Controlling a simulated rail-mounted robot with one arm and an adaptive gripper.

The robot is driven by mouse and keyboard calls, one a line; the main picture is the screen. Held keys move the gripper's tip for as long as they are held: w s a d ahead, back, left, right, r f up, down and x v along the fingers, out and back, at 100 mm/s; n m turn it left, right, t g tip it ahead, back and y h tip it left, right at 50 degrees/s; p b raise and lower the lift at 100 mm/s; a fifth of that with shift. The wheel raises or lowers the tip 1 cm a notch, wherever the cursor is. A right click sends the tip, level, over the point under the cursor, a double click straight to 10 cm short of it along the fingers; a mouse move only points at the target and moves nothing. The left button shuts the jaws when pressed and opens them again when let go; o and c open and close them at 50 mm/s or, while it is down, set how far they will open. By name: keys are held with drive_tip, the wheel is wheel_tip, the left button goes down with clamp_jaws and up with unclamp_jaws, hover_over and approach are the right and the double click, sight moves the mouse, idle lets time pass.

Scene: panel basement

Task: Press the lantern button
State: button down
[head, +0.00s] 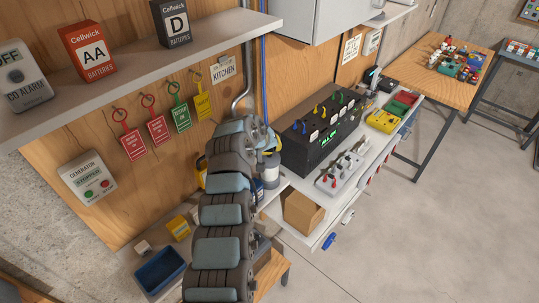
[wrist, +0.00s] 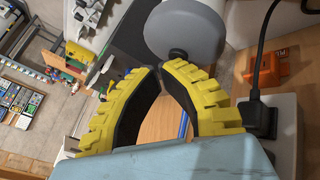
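My gripper (wrist: 160,71) shows in the wrist view as two yellow ribbed fingers with black inner pads. Their tips come together and nothing is seen held between them. Just beyond the tips is a grey rounded body (wrist: 190,22) with a small dark round knob (wrist: 178,54) facing them. It looks like part of the lantern, but I cannot be sure. I cannot tell whether the tips touch the knob. In the head view my arm covers most of this spot, and only a bit of yellow finger shows beside it.
A black plug with a cable (wrist: 259,115) and an orange block (wrist: 268,66) are close on the right in the wrist view. In the head view, a black panel box (head: 310,140), a cardboard box (head: 301,211) and a blue bin (head: 160,270) stand near my arm. A shelf (head: 130,70) runs above.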

drive_tip(key=shift+f, duration=0.25)
drive_tip(key=shift+r, duration=0.2)
idle(0.4)
drive_tip(key=shift+r, duration=0.65)
drive_tip(key=shift+r+p, duration=0.5)
drive_tip(key=shift+r, duration=2)
